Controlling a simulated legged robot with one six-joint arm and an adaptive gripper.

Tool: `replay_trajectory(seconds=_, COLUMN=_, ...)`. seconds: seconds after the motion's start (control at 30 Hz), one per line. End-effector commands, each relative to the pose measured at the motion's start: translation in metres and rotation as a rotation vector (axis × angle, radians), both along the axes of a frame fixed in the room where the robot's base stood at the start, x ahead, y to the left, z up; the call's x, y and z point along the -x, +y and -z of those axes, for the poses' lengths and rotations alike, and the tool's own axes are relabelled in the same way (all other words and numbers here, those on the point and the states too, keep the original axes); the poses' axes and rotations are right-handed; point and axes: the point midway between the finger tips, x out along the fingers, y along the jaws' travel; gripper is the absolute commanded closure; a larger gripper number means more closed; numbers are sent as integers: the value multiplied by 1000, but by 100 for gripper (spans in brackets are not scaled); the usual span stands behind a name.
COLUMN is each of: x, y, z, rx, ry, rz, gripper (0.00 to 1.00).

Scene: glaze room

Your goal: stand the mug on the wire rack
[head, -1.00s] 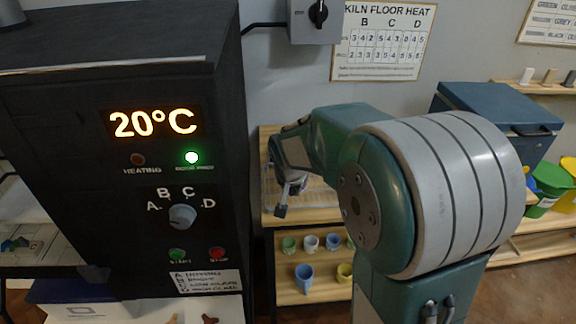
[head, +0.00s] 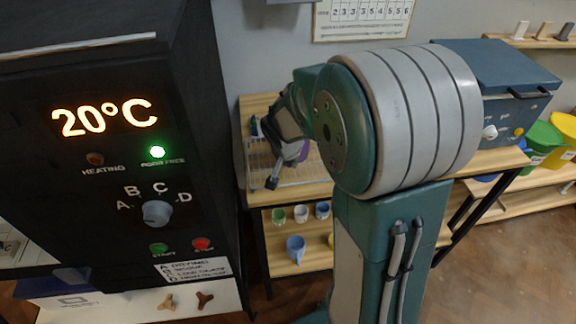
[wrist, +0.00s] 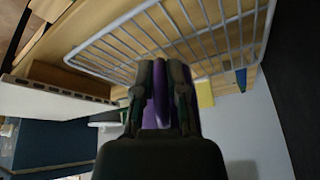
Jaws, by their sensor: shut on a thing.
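A purple mug (wrist: 160,110) shows only as a strip between the fingers of my gripper (wrist: 160,72), which is shut on it. In the head view a small patch of the purple mug (head: 304,151) shows beside my wrist, and most of it is hidden. The white wire rack (head: 258,163) lies on the wooden bench top, with my wrist over it. In the wrist view the wire rack (wrist: 215,45) fills the upper part, beyond the fingertips. I cannot tell whether the mug touches the rack.
A black kiln (head: 200,45) with a lit display stands close at the left. A blue lidded box (head: 495,75) stands on the bench at the right, near green and yellow buckets.

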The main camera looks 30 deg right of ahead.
Motion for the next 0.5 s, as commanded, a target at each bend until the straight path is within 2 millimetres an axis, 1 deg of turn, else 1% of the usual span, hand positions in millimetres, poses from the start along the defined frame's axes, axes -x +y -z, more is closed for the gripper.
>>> replay_trajectory(seconds=0.03, x=0, y=2, z=9, rx=2, ry=3, rz=-3, gripper=100)
replay_trajectory(seconds=0.13, x=0, y=4, z=18, rx=3, ry=1, rz=-3, gripper=100)
replay_trajectory(seconds=0.43, x=0, y=4, z=20, rx=3, ry=0, rz=-2, gripper=100)
replay_trajectory(seconds=0.47, x=0, y=4, z=21, rx=2, ry=1, rz=-2, gripper=79)
replay_trajectory(seconds=0.5, x=0, y=4, z=21, rx=3, ry=0, rz=-2, gripper=61)
